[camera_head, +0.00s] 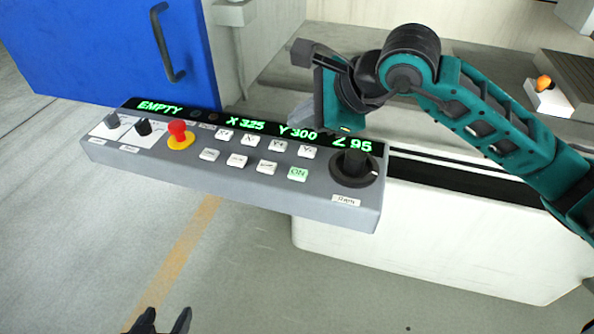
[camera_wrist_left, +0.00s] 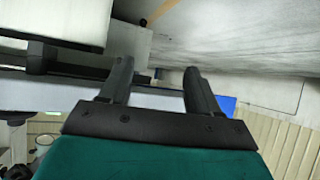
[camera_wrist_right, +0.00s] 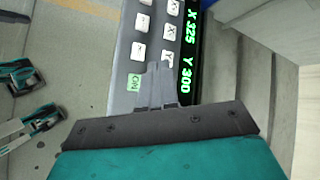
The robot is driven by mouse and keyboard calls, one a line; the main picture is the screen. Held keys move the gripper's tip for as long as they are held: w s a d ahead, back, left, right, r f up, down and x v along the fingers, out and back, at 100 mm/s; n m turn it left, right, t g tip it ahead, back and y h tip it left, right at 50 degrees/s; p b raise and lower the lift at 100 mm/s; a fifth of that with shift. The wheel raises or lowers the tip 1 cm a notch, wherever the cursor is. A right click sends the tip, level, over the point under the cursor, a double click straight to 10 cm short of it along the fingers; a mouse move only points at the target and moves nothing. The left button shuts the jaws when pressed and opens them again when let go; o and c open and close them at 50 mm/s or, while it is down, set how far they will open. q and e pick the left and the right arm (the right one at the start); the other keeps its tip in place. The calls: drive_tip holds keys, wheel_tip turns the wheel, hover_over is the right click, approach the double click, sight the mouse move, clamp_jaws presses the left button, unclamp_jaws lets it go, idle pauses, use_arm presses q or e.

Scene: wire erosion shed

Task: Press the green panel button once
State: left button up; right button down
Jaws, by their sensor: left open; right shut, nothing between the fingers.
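The green button (camera_head: 298,174), marked ON, is at the right end of the lower button row on the grey control panel (camera_head: 230,182). It also shows in the right wrist view (camera_wrist_right: 134,83), left of the fingers and uncovered. My right gripper (camera_head: 302,138) is shut and empty above the panel's display edge. In the right wrist view its closed fingers (camera_wrist_right: 157,68) point across the panel beside the green button, with no contact visible. My left gripper (camera_head: 165,321) is open and empty, low in front of the panel; its spread fingers show in the left wrist view (camera_wrist_left: 160,78).
The panel carries a red mushroom button (camera_head: 177,129) on a yellow base, several white buttons, two small knobs at left and a large black dial (camera_head: 354,168) right of the green button. A blue door (camera_head: 110,45) stands behind left. The floor in front is clear.

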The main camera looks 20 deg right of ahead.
drive_tip(key=f, duration=0.1)
drive_tip(key=b, duration=0.4)
hover_over(302, 175)
wheel_tip(302, 175, down, 6)
drive_tip(key=shift+r, duration=0.15)
drive_tip(key=shift+f+b, duration=0.8)
drive_tip(key=shift+f, duration=0.3)
use_arm(q)
drive_tip(key=f, duration=0.4)
drive_tip(key=shift+w+d+f, duration=0.25)
drive_tip(key=shift+d+f, duration=0.05)
drive_tip(key=shift+f, duration=0.05)
drive_tip(key=shift+s+f, duration=0.1)
drive_tip(key=shift+s, duration=0.05)
drive_tip(key=shift+f, duration=0.1)
